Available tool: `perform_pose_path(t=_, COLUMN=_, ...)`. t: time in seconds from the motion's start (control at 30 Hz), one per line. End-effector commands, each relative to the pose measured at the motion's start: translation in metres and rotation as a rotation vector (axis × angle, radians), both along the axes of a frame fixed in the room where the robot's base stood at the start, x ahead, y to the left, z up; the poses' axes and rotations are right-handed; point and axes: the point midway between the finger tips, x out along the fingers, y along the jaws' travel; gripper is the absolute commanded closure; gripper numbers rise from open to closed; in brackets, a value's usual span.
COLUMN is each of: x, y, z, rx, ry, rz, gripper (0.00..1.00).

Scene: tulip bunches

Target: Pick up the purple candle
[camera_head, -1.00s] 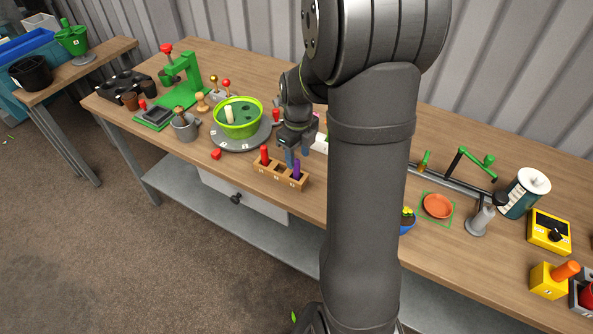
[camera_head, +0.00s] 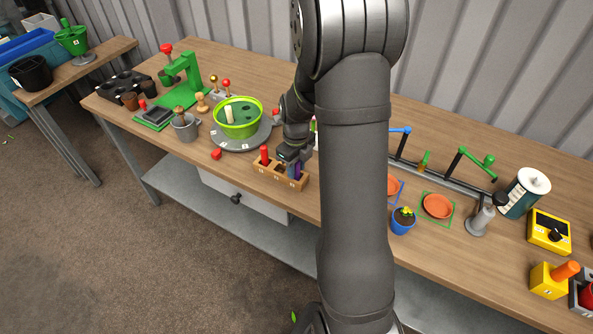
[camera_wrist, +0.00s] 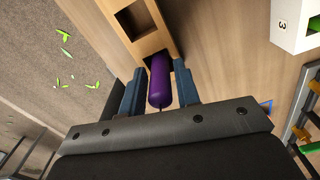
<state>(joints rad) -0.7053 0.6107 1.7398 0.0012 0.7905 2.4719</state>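The purple candle (camera_wrist: 159,82) stands in the end slot of a wooden holder (camera_wrist: 138,44), which is also in the head view (camera_head: 266,177). In the wrist view my gripper (camera_wrist: 159,92) has one blue-grey finger on each side of the candle, with a narrow gap showing at the fingers, so it looks open around it. In the head view my gripper (camera_head: 291,168) is low over the right end of the holder, and the candle (camera_head: 298,171) is partly hidden by it. A red candle (camera_head: 264,154) stands at the holder's left end. The middle slot is empty.
A green bowl (camera_head: 238,117) on a grey turntable and a watering can (camera_head: 185,126) stand left of my gripper. A red knob (camera_head: 215,154) lies near the holder. A blue flower pot (camera_head: 402,221) is to the right. The table's front edge is close to the holder.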

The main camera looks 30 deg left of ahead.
Motion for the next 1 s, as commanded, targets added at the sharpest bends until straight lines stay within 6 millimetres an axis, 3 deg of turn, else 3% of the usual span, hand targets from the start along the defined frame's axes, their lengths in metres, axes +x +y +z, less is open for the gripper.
perform_pose_path(t=0.03, x=0.0, y=0.0, z=0.0, rx=0.0, ry=0.0, rz=0.0, gripper=0.8)
perform_pose_path(t=0.13, x=0.0, y=0.0, z=0.0, rx=0.0, ry=0.0, rz=0.0, gripper=1.0)
perform_pose_path(t=0.57, x=0.0, y=0.0, z=0.007, rx=0.001, ry=-0.001, rz=0.0, gripper=1.0)
perform_pose_path(t=0.8, x=0.001, y=0.001, z=0.042, rx=0.003, ry=-0.005, rz=0.0, gripper=1.0)
perform_pose_path(t=1.0, x=0.007, y=-0.042, z=0.066, rx=0.0, ry=-0.003, rz=-0.006, gripper=1.0)
